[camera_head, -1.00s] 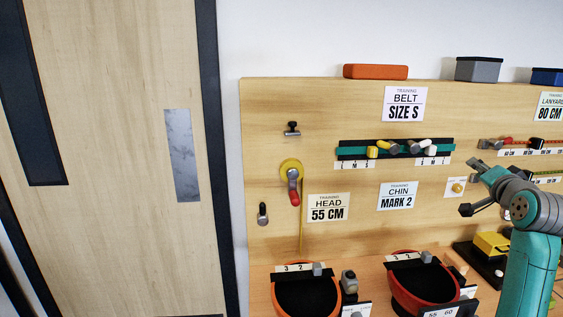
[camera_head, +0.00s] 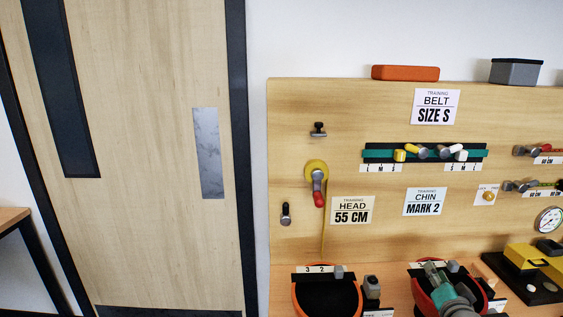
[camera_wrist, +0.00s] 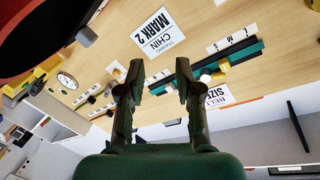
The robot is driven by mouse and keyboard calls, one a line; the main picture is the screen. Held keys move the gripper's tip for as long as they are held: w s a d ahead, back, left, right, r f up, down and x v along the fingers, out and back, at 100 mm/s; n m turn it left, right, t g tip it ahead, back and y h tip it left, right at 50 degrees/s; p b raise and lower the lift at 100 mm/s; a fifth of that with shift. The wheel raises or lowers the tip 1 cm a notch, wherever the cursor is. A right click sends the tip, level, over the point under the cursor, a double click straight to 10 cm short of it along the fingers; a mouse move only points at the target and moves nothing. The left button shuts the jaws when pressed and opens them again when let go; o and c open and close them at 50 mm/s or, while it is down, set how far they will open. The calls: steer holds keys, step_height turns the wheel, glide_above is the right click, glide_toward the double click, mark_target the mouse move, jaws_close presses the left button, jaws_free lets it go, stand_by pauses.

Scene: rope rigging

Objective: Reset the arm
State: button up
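My gripper (camera_wrist: 157,80) shows in the wrist view with its two dark fingers spread apart and nothing between them. The wrist view is upside down and shows the CHIN MARK 2 sign (camera_wrist: 157,32) and the teal belt strip (camera_wrist: 205,75) beyond the fingers.
The wooden board (camera_head: 290,130) carries signs, a yellow disc with a red-tipped lever (camera_head: 318,185) and a gauge (camera_head: 548,220). An orange-rimmed bowl (camera_head: 327,298) and a yellow block (camera_head: 524,256) are at its foot. A door (camera_head: 150,150) is at left; a table edge (camera_head: 12,218) shows far left.

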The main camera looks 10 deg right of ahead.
steer(key=s+a+f+n+y, duration=0.2)
steer(key=s+a+f, duration=0.6)
steer(key=a, duration=0.3)
steer(key=s+a+f+n+y, duration=0.1)
steer(key=s+a+f+n, duration=0.2)
steer(key=s+a+f, duration=0.7)
steer(key=s+a+r+n+y, duration=0.1)
steer(key=s+a, duration=0.3)
steer(key=s, duration=0.4)
steer(key=s+a+r+n+y, duration=0.2)
steer(key=s+a+n, duration=0.2)
steer(key=s, duration=0.4)
steer(key=s+a+r+n+y, duration=0.1)
steer(key=s+a, duration=0.3)
steer(key=s, duration=0.4)
steer(key=shift+a+r+n, duration=0.25)
steer(key=shift+r+n, duration=0.2)
steer(key=shift+n, duration=0.25)
